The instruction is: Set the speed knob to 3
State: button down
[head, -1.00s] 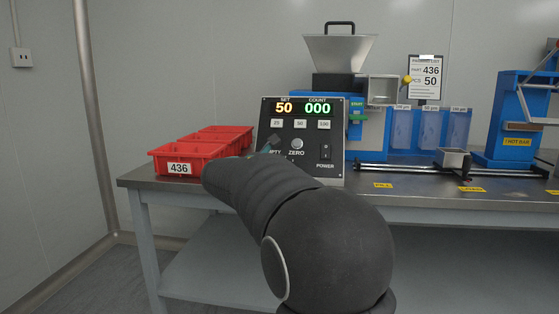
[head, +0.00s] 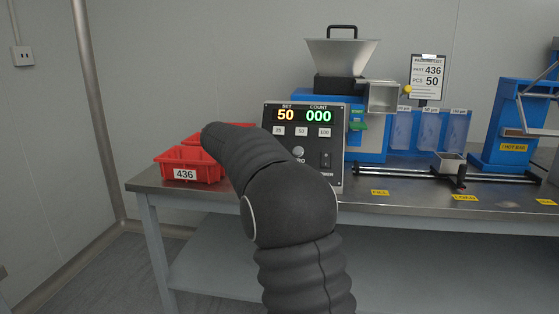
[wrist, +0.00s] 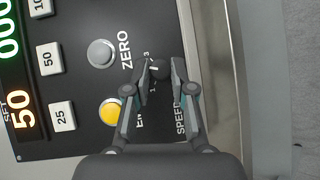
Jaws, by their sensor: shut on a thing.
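The black speed knob (wrist: 158,70) sits on the dark control panel (wrist: 75,140) beside the printed SPEED label, in the wrist view. Small scale marks are printed around it; a 3 and a 1 can be read. My gripper (wrist: 159,72) has one finger on each side of the knob and is shut on it. I cannot tell which mark the knob points to. In the head view the panel (head: 270,150) stands on the bench, and my arm hides the knob and gripper.
A yellow button (wrist: 111,111) and the grey ZERO button (wrist: 100,53) lie close to my fingers. The panel displays SET 50 and COUNT 000. Red bins (head: 172,163) stand left of the panel, and a blue feeder (head: 372,135) with a metal hopper (head: 340,55) stands behind it.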

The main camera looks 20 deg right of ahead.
jog(key=m+y, duration=0.1)
jog(key=m+y+p, duration=0.1)
jog(key=m, duration=0.1)
jog(key=shift+w+d+r+g, duration=0.1)
jog(key=shift+w+r+g, duration=0.1)
jog(key=shift+r+g, duration=0.15)
jog(key=shift+d+r+m+y, duration=0.1)
jog(key=shift+d+m+y, duration=0.05)
jog(key=shift+m+y, duration=1.45)
jog(key=shift+m, duration=0.3)
jog(key=c, duration=1)
grip_release()
jog(key=shift+s, duration=0.1)
jog(key=v, duration=1.1)
jog(key=shift+a+r, duration=0.3)
jog(key=shift+a, duration=0.05)
